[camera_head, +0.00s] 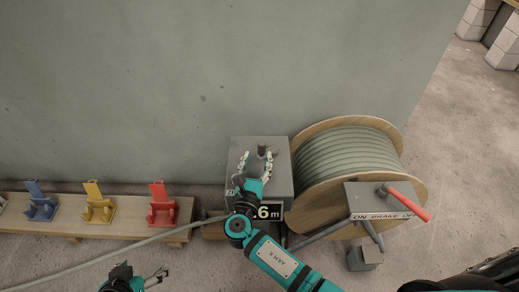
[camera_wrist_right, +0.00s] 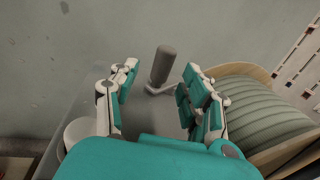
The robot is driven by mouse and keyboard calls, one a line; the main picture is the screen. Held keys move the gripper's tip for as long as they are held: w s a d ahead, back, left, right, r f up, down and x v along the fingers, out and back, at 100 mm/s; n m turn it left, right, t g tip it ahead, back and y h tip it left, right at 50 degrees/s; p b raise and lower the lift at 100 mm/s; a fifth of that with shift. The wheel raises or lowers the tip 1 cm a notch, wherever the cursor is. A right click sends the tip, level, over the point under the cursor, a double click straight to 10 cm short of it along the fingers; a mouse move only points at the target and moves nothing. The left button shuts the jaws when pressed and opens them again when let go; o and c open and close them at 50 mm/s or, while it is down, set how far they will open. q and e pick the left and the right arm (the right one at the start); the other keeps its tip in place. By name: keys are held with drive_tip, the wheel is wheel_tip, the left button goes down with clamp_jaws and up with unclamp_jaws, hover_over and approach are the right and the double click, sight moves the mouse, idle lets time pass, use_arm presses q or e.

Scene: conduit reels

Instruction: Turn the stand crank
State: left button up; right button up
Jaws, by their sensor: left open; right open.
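The stand crank (camera_head: 262,151) has a dark grey upright grip on top of the grey box (camera_head: 284,160) beside the reel. In the right wrist view the grip (camera_wrist_right: 163,65) stands on a short light arm. My right gripper (camera_head: 256,160) is over the box with its fingers spread, one on either side of the grip in the picture. In the wrist view the grip shows between and slightly beyond the fingertips (camera_wrist_right: 160,75); I see no clear contact. My left gripper (camera_head: 160,276) is open and empty at the bottom left, away from the crank.
A wooden reel (camera_head: 415,170) wound with grey-green cable stands right of the box. A brake panel (camera_head: 365,203) has a red lever (camera_head: 408,202) slanting toward OFF. A display (camera_head: 272,212) reads partly "6 m".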

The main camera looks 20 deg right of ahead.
drive_tip(key=v, duration=0.6)
drive_tip(key=shift+s+a, duration=0.2)
drive_tip(key=shift+s, duration=0.1)
